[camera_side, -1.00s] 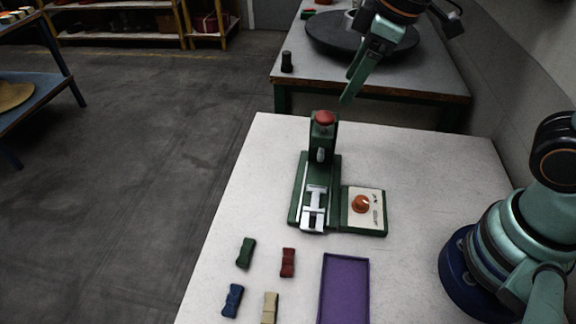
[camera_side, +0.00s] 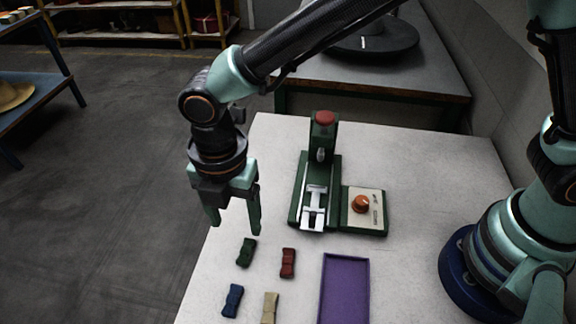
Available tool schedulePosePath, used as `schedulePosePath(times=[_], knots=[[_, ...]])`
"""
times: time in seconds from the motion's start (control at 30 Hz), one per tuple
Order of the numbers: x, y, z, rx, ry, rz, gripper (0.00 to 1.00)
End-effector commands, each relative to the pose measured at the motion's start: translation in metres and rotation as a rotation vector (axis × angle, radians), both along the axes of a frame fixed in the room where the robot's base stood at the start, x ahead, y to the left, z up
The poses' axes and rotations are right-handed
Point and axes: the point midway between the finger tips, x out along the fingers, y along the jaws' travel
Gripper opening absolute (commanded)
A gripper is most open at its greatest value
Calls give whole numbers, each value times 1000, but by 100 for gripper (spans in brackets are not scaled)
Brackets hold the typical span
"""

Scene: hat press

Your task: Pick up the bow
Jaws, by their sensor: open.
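Several bows lie apart on the white table. The green bow (camera_side: 246,252) and the red bow (camera_side: 288,263) are in the farther row. The blue bow (camera_side: 232,300) and the beige bow (camera_side: 269,307) are in the nearer row. The frames do not show which one the task means. My gripper (camera_side: 235,228) points down with its fingers apart and nothing between them. In the picture it is just above the green bow, raised over the table's left edge area.
A green press (camera_side: 318,190) with a red knob stands behind the bows, with a control box (camera_side: 362,211) on its right. A purple tray (camera_side: 344,258) lies right of the bows, empty where visible. The white table (camera_side: 430,180) is bare at the right.

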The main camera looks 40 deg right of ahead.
Motion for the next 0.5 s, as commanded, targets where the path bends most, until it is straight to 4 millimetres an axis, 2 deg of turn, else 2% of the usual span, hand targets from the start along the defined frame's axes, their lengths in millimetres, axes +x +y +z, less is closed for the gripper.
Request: schedulePosePath(times=[0.03,0.2,0.5], knots=[[-1,-1,-11,-5,4,-2,69],[0,-1,-37,-3,3,-4,69],[0,-3,-60,-2,2,-5,69]])
